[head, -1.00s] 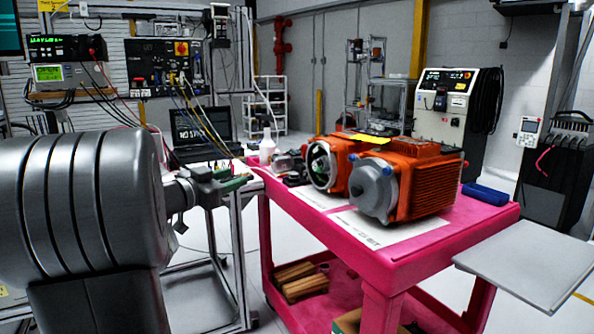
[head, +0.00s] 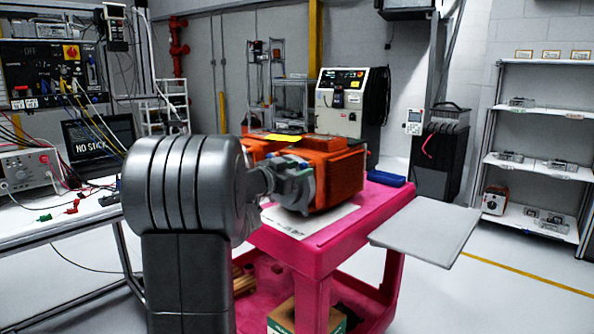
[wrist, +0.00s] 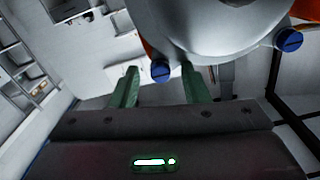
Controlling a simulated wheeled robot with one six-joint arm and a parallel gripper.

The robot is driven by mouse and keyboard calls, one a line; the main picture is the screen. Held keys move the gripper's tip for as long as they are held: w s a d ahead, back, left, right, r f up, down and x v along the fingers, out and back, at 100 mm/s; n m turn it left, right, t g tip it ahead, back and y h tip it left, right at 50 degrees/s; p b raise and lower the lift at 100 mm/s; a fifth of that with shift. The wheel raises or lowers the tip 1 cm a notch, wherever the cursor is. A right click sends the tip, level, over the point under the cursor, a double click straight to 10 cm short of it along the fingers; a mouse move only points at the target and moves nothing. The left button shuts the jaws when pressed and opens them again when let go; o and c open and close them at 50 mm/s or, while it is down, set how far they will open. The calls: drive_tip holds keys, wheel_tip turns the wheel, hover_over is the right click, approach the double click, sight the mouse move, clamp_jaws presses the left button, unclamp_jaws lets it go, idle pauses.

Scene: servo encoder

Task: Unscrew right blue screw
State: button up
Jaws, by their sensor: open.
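The front orange motor (head: 338,178) stands on the pink cart, and its round grey end face (wrist: 215,25) fills the top of the wrist view. In the wrist view one blue screw (wrist: 160,72) sits at the lower left of this face, and another blue screw (wrist: 289,40) sits on its right side. My gripper (wrist: 159,79) has its two green fingers apart, with the left blue screw appearing between their tips. I cannot tell whether they touch it. In the head view my gripper (head: 287,165) covers much of the end face and hides the screws.
The pink cart (head: 295,250) also bears a second orange motor (head: 258,148) behind and a blue object (head: 386,178) at the far right. A grey side panel (head: 425,230) sticks out right of the cart. A bench with instruments (head: 35,225) stands at left.

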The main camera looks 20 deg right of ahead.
clamp_jaws()
drive_tip(key=shift+f+n+b, duration=0.15)
drive_tip(key=shift+n+b, duration=0.25)
drive_tip(key=shift+b, duration=0.3)
